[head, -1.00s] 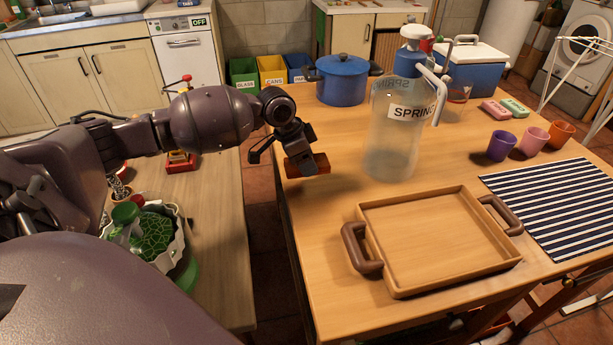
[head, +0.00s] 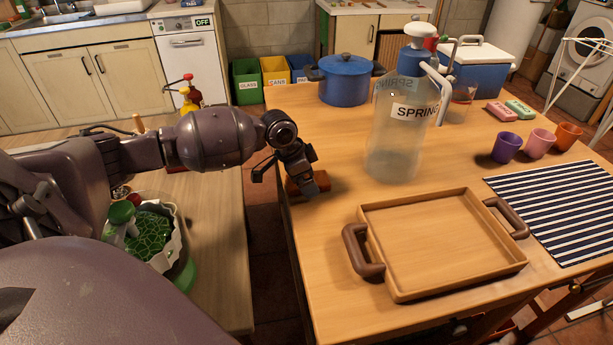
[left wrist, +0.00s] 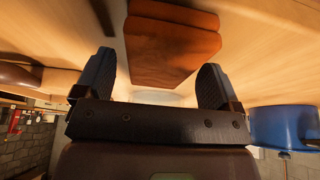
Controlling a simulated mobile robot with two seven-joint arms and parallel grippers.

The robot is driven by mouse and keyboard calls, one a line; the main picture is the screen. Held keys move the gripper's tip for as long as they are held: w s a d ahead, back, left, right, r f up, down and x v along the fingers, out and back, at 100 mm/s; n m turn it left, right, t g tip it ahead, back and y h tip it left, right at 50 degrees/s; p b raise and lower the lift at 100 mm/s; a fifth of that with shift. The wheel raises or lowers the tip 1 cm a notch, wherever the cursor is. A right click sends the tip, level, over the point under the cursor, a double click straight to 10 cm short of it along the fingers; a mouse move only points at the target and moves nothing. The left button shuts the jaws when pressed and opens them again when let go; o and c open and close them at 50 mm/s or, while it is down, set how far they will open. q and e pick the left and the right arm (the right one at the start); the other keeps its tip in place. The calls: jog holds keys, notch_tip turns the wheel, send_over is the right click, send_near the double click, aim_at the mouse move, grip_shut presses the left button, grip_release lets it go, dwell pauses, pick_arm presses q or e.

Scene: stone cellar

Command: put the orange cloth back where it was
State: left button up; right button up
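The orange cloth (head: 294,186) is a small folded, rust-orange bundle at the left edge of the wooden table (head: 335,225). It looks to be resting on the tabletop. My left gripper (head: 309,189) is down at it and partly hides it in the head view. In the left wrist view, the cloth (left wrist: 170,48) lies ahead of and between the spread fingers of my left gripper (left wrist: 155,78). A gap shows between the left-hand finger and the cloth, so the gripper is open. My right gripper is not in view.
A wooden tray (head: 375,292) with brown handles lies right of the cloth. A clear SPRING dispenser (head: 393,140) and a blue pot (head: 345,85) stand behind. A striped mat (head: 560,210) and several cups lie farther right. A side counter (head: 220,230) holds a green plant bowl.

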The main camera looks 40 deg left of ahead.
pick_arm(q)
jog(key=shift+r, duration=0.1)
jog(key=shift+r, duration=0.2)
jog(key=p+v, duration=0.3)
jog(key=v, duration=0.8)
jog(key=shift+a+r, duration=0.2)
jog(key=shift+r, duration=0.1)
jog(key=shift+s, duration=0.1)
